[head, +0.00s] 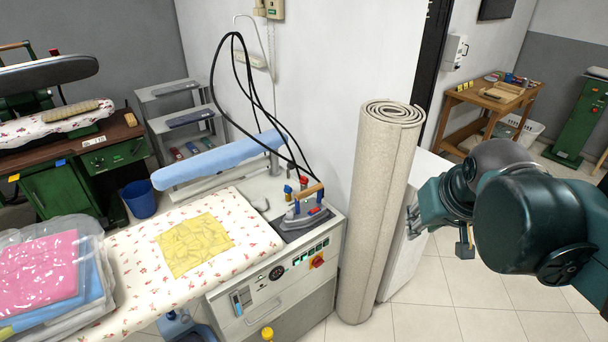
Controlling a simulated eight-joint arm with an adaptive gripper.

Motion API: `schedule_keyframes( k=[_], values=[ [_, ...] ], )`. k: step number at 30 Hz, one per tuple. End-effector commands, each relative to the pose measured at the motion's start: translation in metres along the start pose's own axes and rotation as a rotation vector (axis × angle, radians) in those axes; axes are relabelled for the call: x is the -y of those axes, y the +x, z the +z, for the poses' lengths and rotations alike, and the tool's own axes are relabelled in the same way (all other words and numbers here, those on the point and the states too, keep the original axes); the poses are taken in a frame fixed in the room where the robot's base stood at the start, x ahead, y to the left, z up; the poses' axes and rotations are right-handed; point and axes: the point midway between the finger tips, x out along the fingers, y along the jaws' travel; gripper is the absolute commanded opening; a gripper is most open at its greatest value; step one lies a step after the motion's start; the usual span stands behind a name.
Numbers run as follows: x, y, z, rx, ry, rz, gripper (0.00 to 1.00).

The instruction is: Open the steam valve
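I cannot tell for sure which part is the steam valve. On the ironing station (328,285), a small blue fitting (288,190) and a red knob (303,181) stand at the back, behind the iron (305,208). A red and yellow switch (317,262) is on its front panel, and a yellow knob (267,333) shows lower down at the picture's bottom edge. My gripper (412,216) is right of the rolled carpet, away from these parts. Its fingers are small and dark against the white unit, and I cannot tell their opening.
A tall rolled carpet (376,215) stands between my gripper and the ironing station. A padded board (135,255) holds a yellow cloth (195,243) and bagged clothes (45,270). Black cables hang above the station. A wooden table (475,97) stands behind. Tiled floor (435,300) is clear in front.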

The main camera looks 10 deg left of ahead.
Motion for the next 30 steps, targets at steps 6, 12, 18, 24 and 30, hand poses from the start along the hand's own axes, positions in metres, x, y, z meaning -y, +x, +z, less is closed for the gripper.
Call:
schedule_keyframes(
  k=[6,12,18,24,30],
  values=[
    [0.006,0.002,-0.046,0.030,-0.036,-0.010,0.23],
    [0.013,0.008,-0.084,0.057,-0.071,-0.020,0.23],
    [0.020,0.018,-0.122,0.084,-0.103,-0.029,0.23],
    [0.029,0.030,-0.159,0.111,-0.137,-0.040,0.23],
    [0.039,0.045,-0.194,0.137,-0.171,-0.049,0.23]
  ],
)
